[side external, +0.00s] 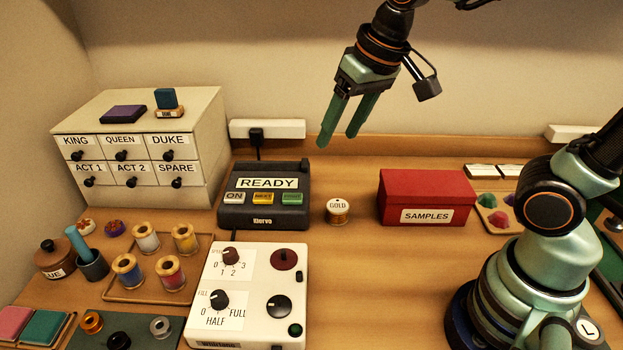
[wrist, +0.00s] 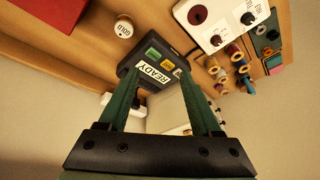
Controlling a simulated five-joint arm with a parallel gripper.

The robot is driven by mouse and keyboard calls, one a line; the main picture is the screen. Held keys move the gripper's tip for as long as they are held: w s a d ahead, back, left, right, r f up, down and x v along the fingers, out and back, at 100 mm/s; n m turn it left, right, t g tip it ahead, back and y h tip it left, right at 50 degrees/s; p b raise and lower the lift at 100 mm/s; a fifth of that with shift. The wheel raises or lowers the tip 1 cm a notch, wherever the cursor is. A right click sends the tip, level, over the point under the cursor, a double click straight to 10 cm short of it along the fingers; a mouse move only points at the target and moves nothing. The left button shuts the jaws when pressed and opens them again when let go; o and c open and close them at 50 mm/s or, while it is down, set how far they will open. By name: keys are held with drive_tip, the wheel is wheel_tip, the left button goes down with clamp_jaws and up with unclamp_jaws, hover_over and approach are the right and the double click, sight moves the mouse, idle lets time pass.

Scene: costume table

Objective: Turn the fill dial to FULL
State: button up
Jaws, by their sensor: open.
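The fill dial (side external: 219,299) is a black knob at the lower left of a white control box (side external: 262,255). Its scale reads 0, HALF and FULL, with FULL at the right. I cannot tell exactly where its pointer stands. The fill dial also shows small near the top right of the wrist view (wrist: 247,18). My gripper (side external: 337,139) is open and empty, high above the back of the table, up and to the right of the dial and well apart from it. In the wrist view its fingers (wrist: 158,75) frame the READY box.
A dark READY box (side external: 264,208) stands behind the control box. Thread spools on a wooden tray (side external: 107,293) stand left of the control box. Drawers (side external: 215,145) stand at back left.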

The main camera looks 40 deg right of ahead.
drive_tip(key=w+a+f+m+g, duration=0.15)
drive_tip(key=w+a, duration=0.25)
drive_tip(key=a, duration=0.8)
drive_tip(key=m+g, duration=0.2)
drive_tip(key=g, duration=0.1)
approach(218, 296)
drive_tip(key=shift+h, duration=0.4)
drive_tip(key=f, duration=0.8)
drive_tip(key=shift+s+a+f, duration=0.15)
drive_tip(key=shift+a+f, duration=0.15)
drive_tip(key=shift+f, duration=0.05)
clamp_jaws()
